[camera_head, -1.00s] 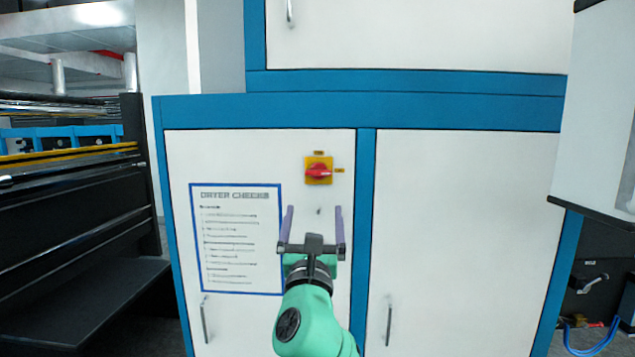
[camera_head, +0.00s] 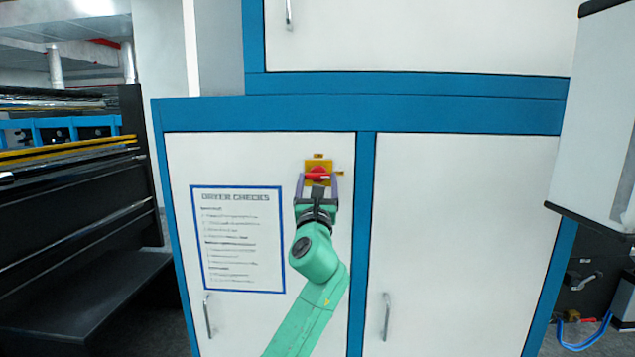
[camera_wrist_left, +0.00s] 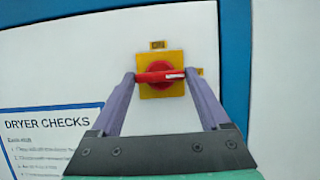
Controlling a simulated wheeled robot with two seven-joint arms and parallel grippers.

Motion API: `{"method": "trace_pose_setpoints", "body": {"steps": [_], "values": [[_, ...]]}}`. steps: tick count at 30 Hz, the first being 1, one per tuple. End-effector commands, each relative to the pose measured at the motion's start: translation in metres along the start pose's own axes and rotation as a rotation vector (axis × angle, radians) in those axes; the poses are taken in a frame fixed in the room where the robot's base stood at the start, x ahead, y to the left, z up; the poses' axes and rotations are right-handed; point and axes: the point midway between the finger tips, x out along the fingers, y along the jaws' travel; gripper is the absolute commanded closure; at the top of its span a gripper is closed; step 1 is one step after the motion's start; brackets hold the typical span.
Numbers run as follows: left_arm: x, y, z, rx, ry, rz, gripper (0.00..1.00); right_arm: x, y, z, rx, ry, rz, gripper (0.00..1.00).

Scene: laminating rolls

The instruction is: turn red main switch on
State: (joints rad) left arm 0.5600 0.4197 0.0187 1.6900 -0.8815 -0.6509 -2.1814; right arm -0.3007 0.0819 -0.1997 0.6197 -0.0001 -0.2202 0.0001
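The red main switch (camera_head: 318,174) is a red rotary knob on a yellow square plate, on the white cabinet door. In the left wrist view the red knob (camera_wrist_left: 160,72) lies horizontal, with a white mark at its right end pointing toward a small yellow label at the right. Another small label (camera_wrist_left: 158,44) above the plate appears to read ON. My left gripper (camera_head: 319,176) is open, its purple fingers at the left and right ends of the knob. In the wrist view the fingertips (camera_wrist_left: 160,75) flank it; whether they touch it I cannot tell. My right gripper is not in view.
A "DRYER CHECKS" sheet (camera_head: 243,240) is on the door left of my arm. Door handles (camera_head: 208,316) and (camera_head: 387,316) stick out lower down. Blue frame edges surround the doors. Dark machinery (camera_head: 75,220) stands at the left, and a pale box-like unit (camera_head: 598,120) at the right.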

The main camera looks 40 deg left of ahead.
Motion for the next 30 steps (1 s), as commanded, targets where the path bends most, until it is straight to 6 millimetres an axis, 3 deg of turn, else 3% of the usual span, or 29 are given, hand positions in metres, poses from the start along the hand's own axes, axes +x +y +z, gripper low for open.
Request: {"method": "trace_pose_setpoints", "body": {"steps": [1, 3, 17, 30], "values": [[0.000, 0.000, 0.000, 0.000, 0.000, 0.001, 0.57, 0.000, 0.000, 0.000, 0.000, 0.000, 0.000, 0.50], [0.000, 0.000, 0.000, 0.001, 0.001, 0.001, 0.76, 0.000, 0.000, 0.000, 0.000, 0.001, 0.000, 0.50], [-0.001, -0.001, -0.002, -0.096, 0.002, 0.041, 0.76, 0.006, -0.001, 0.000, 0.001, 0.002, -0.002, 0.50], [0.000, -0.004, -0.001, -0.438, 0.002, 0.182, 0.76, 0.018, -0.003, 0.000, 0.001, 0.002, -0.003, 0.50]]}}
